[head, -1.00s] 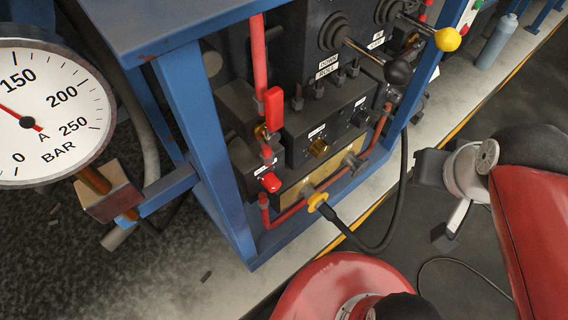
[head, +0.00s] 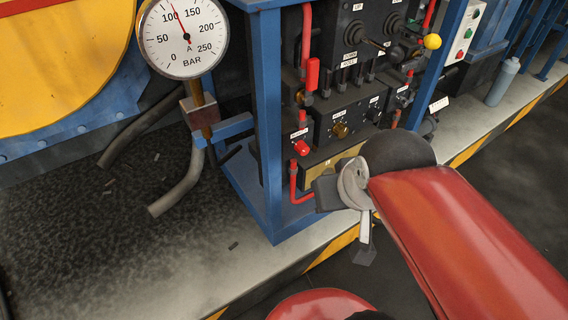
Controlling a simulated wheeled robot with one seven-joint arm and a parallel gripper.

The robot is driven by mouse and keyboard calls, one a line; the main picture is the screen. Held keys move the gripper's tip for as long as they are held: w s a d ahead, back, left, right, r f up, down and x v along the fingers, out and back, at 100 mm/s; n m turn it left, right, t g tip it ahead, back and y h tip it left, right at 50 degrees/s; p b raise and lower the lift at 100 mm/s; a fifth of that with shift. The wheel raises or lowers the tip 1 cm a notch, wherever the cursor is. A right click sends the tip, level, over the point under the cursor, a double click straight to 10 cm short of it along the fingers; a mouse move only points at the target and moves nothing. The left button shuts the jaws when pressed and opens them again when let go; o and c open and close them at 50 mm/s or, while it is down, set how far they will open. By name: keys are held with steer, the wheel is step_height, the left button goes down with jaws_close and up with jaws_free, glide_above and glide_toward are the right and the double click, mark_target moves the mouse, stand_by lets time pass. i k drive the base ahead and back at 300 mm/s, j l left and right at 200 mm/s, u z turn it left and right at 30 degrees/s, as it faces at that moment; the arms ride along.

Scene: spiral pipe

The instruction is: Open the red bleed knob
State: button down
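The red bleed knob (head: 301,148) is a small round red knob on the front of the dark valve panel, low and left, just right of the blue post. It shows unobstructed. My gripper (head: 345,222) is in front of the panel, below and right of the knob and apart from it. Its two dark fingers are spread, with nothing seen between them. My gripper and red arm hide the lower right part of the panel.
A blue frame post (head: 270,110) stands just left of the knob. A red lever (head: 312,74) is above it and a brass knob (head: 340,130) to its right. A red pipe (head: 294,185) runs below. A pressure gauge (head: 183,38) stands at left.

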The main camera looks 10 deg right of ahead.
mark_target(300, 147)
steer(key=k+l+z, duration=0.25)
steer(key=k+l, duration=0.5)
steer(key=k, duration=0.1)
